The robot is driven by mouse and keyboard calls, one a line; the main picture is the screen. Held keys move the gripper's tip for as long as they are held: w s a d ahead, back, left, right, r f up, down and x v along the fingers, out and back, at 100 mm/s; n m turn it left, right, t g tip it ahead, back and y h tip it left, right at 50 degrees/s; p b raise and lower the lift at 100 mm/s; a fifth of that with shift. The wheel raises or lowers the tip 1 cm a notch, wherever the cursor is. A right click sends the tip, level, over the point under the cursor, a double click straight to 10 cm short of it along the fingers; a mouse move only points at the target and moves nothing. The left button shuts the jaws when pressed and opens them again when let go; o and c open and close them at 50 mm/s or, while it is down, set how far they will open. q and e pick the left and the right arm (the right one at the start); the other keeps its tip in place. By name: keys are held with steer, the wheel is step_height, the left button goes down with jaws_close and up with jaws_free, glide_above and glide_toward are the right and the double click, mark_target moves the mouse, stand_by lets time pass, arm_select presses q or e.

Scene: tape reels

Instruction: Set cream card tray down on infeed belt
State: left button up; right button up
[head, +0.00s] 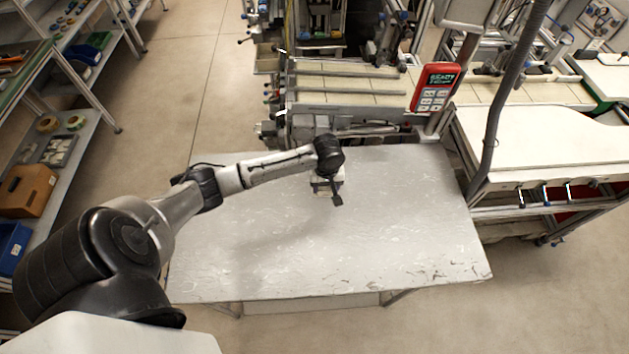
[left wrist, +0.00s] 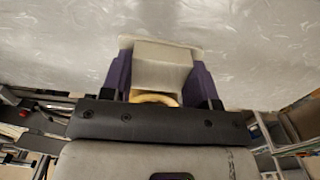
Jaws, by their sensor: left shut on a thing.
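My left gripper (head: 328,187) is over the grey-white worktable, at its far middle. In the left wrist view the purple fingers (left wrist: 161,70) are shut on the cream card tray (left wrist: 165,52), a pale boxy piece. A curved tan-yellow thing (left wrist: 155,98) shows at its near end. In the head view the gripper mostly hides the tray, and I cannot tell whether it touches the table. Cream slatted belt lanes (head: 345,83), which look like the infeed belt, lie beyond the table's far edge. My right gripper is not in view.
The worktable (head: 380,235) is otherwise clear. A red handheld panel reading READY (head: 435,88) and a grey post (head: 500,95) stand at the back right. A white-topped bench (head: 540,135) is on the right. Shelves with a brown box (head: 28,190) are on the left.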

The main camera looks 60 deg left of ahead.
arm_select(q)
steer(key=shift+w+d+r, duration=0.2)
steer(key=shift+d+r, duration=0.15)
steer(key=shift+d, duration=0.2)
steer(key=shift+w+d+r, duration=0.2)
steer(key=shift+d+r, duration=0.15)
steer(key=shift+d, duration=0.15)
